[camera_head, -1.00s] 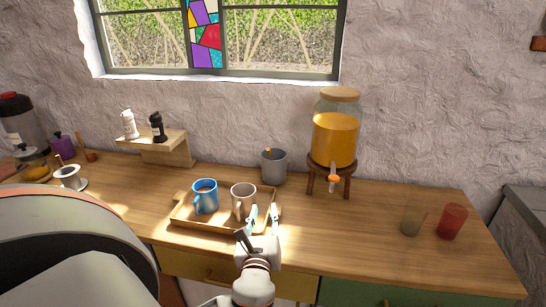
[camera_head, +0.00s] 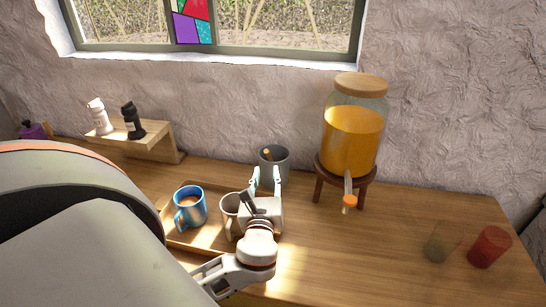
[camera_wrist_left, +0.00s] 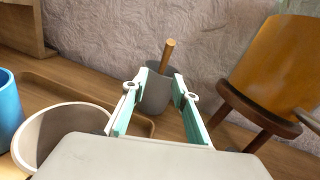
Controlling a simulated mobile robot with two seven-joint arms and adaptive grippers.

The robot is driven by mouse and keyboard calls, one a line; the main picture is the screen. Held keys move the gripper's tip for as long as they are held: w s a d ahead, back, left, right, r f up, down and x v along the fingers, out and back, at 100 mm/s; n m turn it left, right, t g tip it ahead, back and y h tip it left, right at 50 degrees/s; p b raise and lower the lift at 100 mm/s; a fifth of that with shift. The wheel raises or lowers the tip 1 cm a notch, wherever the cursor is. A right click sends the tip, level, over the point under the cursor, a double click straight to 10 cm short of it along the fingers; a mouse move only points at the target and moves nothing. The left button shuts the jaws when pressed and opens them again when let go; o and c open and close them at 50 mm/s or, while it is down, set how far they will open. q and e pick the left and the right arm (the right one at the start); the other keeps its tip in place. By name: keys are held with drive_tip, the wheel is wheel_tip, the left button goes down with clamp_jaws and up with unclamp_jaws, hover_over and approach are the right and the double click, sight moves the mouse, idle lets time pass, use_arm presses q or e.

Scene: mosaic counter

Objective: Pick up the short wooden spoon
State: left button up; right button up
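The short wooden spoon stands in a grey cup (camera_head: 274,165) at the back of the counter; only its brown handle (camera_head: 267,153) shows above the rim. In the left wrist view, the handle (camera_wrist_left: 167,57) rises from the grey cup (camera_wrist_left: 156,95), between and beyond my finger pads. The spoon's lower end is hidden inside the cup. My left gripper (camera_head: 266,174) is open and empty, its fingers pointing at the cup. It also shows in the left wrist view (camera_wrist_left: 161,80), fingers spread. I cannot tell whether they touch the cup. My right gripper is not in view.
A wooden tray (camera_head: 168,239) holds a blue mug (camera_head: 190,207) and a pale mug (camera_head: 230,212), close beside my left gripper. A juice dispenser (camera_head: 352,140) on a wooden stand (camera_head: 362,190) is just right of the cup. Two tumblers (camera_head: 489,247) (camera_head: 439,243) stand far right.

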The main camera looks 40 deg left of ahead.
sight(270, 160)
use_arm(q)
drive_tip(key=shift+p+x, duration=0.65)
drive_tip(key=shift+x, duration=3.3)
drive_tip(key=shift+w+d+r, duration=0.15)
clamp_jaws()
